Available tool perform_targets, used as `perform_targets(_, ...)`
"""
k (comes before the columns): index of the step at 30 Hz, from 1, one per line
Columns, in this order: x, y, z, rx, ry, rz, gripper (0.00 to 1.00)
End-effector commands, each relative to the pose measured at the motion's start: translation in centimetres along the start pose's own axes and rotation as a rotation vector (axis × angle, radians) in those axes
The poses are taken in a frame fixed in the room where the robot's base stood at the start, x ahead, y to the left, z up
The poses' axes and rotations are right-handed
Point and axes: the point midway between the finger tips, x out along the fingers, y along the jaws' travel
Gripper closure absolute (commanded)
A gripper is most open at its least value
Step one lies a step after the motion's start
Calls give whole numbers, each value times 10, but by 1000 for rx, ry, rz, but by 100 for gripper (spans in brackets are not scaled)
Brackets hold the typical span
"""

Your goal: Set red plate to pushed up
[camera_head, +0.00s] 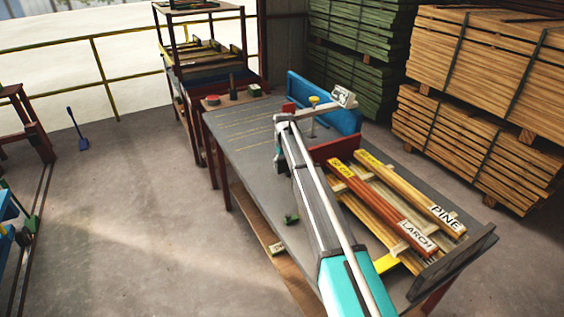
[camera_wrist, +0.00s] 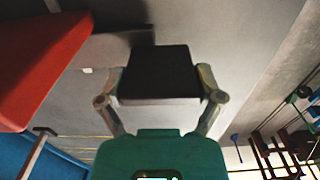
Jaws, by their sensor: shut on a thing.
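The red plate (camera_head: 335,147) stands in front of the upright blue panel (camera_head: 324,100) on the grey bench, just right of my arm. Its left part is hidden by the arm. In the wrist view the red plate (camera_wrist: 38,58) fills the upper left. I cannot tell whether the bar joins the plate. In the head view the fingertips are hidden.
Wooden beams labelled LARCH (camera_head: 390,215) and PINE (camera_head: 430,210) lie on the grey bench (camera_head: 235,130), right of my arm. A yellow knob (camera_head: 313,101) stands by the blue panel. Stacked planks (camera_head: 480,60) stand behind.

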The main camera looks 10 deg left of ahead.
Motion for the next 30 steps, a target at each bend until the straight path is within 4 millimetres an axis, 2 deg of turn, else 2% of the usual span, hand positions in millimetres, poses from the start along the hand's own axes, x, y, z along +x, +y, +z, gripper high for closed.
perform_targets(1, 0, -1, 14, 2, -1, 0, 76)
perform_targets(3, 0, -1, 28, 2, -1, 0, 76)
perform_targets(12, 0, -1, 78, 1, -1, 0, 76)
perform_targets(16, 0, 0, 86, 1, -2, 0, 76)
perform_targets(25, 0, 0, 85, 1, -3, 0, 76)
perform_targets(26, 0, 0, 85, 1, -3, 0, 9)
perform_targets(27, 0, 0, 85, 1, -3, 0, 2)
perform_targets(30, 0, 1, 85, 1, -2, 0, 0)
